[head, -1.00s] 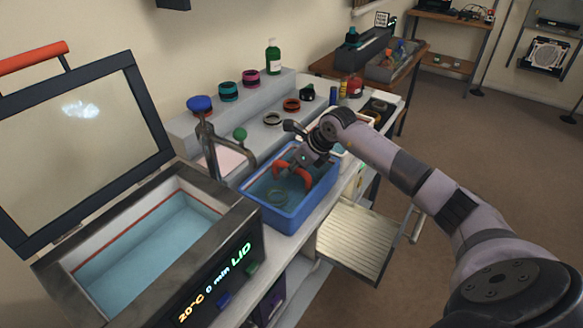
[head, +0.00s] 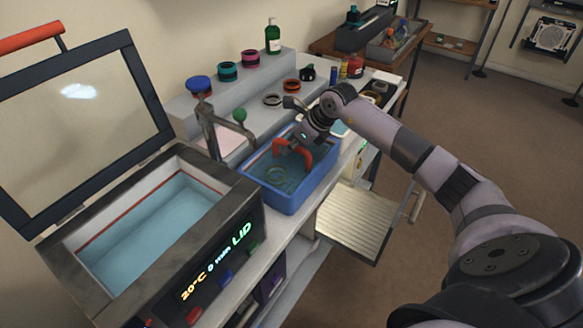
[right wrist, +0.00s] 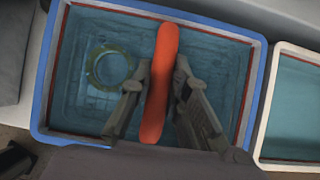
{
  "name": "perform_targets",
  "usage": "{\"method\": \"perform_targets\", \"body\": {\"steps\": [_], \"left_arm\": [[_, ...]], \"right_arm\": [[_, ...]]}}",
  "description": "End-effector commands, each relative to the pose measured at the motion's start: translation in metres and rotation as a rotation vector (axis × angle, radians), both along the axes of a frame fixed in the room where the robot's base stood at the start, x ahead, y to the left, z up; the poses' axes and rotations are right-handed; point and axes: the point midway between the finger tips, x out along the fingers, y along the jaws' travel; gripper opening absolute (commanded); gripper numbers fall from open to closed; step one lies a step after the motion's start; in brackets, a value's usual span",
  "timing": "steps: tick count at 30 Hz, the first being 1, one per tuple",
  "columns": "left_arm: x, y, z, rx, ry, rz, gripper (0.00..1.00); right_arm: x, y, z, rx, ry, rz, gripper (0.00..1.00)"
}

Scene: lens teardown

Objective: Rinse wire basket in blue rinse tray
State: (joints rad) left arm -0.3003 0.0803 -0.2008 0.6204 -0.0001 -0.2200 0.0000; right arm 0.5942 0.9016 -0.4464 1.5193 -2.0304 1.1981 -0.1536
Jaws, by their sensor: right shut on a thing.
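The blue rinse tray (head: 291,203) stands on the bench right of the tap, with water in it. The wire basket's red-orange handle (head: 302,162) arches up inside it; it shows in the right wrist view (right wrist: 160,85) between the fingers. The basket's wires are faint underwater beside the handle. A pale ring (right wrist: 109,68) lies there, left of the handle in the wrist view. My right gripper (right wrist: 160,84) is shut on the handle, above the tray. My left gripper is not in view.
An open-lidded tank (head: 150,235) of water stands left of the tray. A tap (head: 222,140) rises between them. A white-rimmed tray (right wrist: 280,90) adjoins on the right. Coloured rings and a green bottle (head: 273,36) stand on the back steps. A ribbed panel (head: 357,220) juts out in front.

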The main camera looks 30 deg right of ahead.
Motion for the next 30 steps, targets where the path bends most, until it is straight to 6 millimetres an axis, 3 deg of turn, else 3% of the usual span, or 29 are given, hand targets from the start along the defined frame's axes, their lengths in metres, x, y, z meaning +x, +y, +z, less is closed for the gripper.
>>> {"method": "perform_targets", "body": {"steps": [8, 30], "left_arm": [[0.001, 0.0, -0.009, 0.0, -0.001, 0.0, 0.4], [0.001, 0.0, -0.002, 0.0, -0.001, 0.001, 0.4]], "right_arm": [[0.001, 0.0, -0.009, 0.0, -0.003, -0.001, 0.0], [0.0, 0.0, 0.002, 0.0, -0.002, -0.001, 0.0]]}}
